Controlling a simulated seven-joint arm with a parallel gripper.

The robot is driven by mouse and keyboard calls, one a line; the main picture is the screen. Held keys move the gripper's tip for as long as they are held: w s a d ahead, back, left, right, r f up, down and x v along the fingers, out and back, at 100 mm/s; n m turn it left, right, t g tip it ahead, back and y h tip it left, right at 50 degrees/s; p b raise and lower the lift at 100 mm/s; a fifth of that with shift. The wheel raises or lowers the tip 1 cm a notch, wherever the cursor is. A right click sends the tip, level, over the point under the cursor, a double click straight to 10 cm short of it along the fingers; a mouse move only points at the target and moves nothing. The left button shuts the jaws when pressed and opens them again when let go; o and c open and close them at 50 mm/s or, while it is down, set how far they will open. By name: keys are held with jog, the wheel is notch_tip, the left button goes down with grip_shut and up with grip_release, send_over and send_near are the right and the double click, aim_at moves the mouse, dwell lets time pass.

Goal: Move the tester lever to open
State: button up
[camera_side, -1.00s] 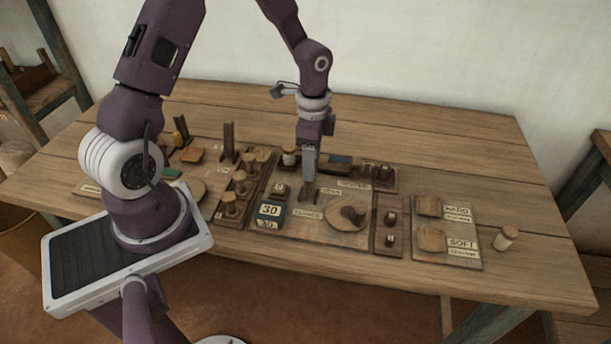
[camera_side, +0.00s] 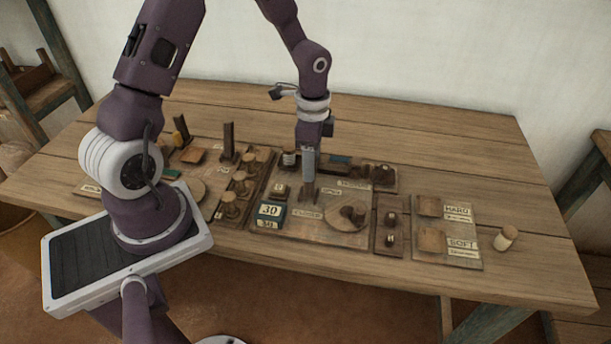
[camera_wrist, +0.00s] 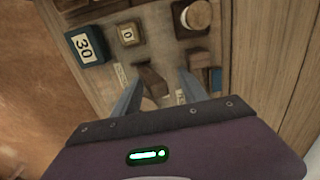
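The tester lever appears to be the brown wooden piece (camera_wrist: 152,80) between my fingers in the wrist view. In the side view my gripper mostly hides it, at the tester board (camera_side: 335,237) with its small OPEN and CLOSED labels. My gripper (camera_side: 309,193) points straight down, low over that board. In the wrist view the two fingers of my gripper (camera_wrist: 160,85) stand apart on either side of the brown piece, with a visible gap on the right. I cannot tell whether either finger touches it.
A blue block marked 30 (camera_side: 269,211) stands left of my gripper. A round wooden disc (camera_side: 346,213) is close on the right. Small knobs (camera_side: 391,217) and the HARD and SOFT plates (camera_side: 431,240) lie further right. Wooden pegs (camera_side: 240,184) stand left. The table's back right is clear.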

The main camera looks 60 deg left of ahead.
jog(key=shift+d+r, duration=0.1)
jog(key=shift+r, duration=3.35)
jog(key=s+d+r+n+t+y, duration=0.1)
jog(key=s+d+r+n, duration=0.15)
jog(key=r, duration=0.35)
jog(key=s+d+r+n+t, duration=0.1)
jog(key=s+r, duration=0.3)
jog(key=r, duration=0.1)
jog(key=s+d+r+n+t, duration=0.1)
jog(key=s+d+r+n, duration=0.1)
jog(key=s, duration=0.4)
jog(key=s+d+r+n+t+h, duration=0.1)
jog(key=s+d+r+n+t, duration=0.1)
jog(key=s, duration=0.5)
jog(key=shift+d+r+n+t, duration=0.3)
jog(key=shift+d+r+n, duration=0.25)
jog(key=shift+r+n, duration=0.3)
jog(key=shift+r, duration=0.1)
